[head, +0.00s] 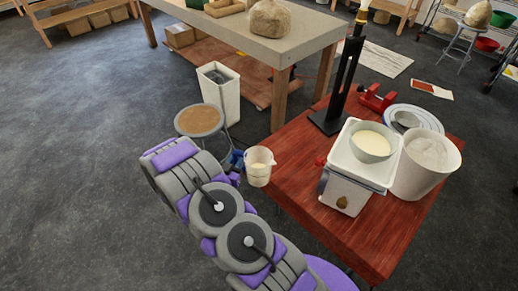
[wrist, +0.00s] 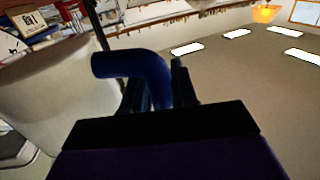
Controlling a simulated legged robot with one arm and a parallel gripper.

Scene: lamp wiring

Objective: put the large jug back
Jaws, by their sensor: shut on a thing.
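The large jug (head: 259,167) is off-white with a blue handle and stands out beside the left edge of the red table (head: 350,245) in the head view. It looks upright and held in the air, with its top open. In the wrist view, the pale jug body (wrist: 65,95) fills the left side and its dark blue handle (wrist: 135,66) runs between my fingers. My gripper (wrist: 155,88) is shut on that handle. In the head view my arm hides most of the gripper. I cannot tell what is inside the jug.
On the red table are a white scale (head: 345,190) with a bowl (head: 372,142), a white bucket (head: 426,165), a plate (head: 427,117), a red clamp (head: 377,98) and a black stand (head: 347,80). A stool (head: 199,120) and bin (head: 219,88) stand behind the jug.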

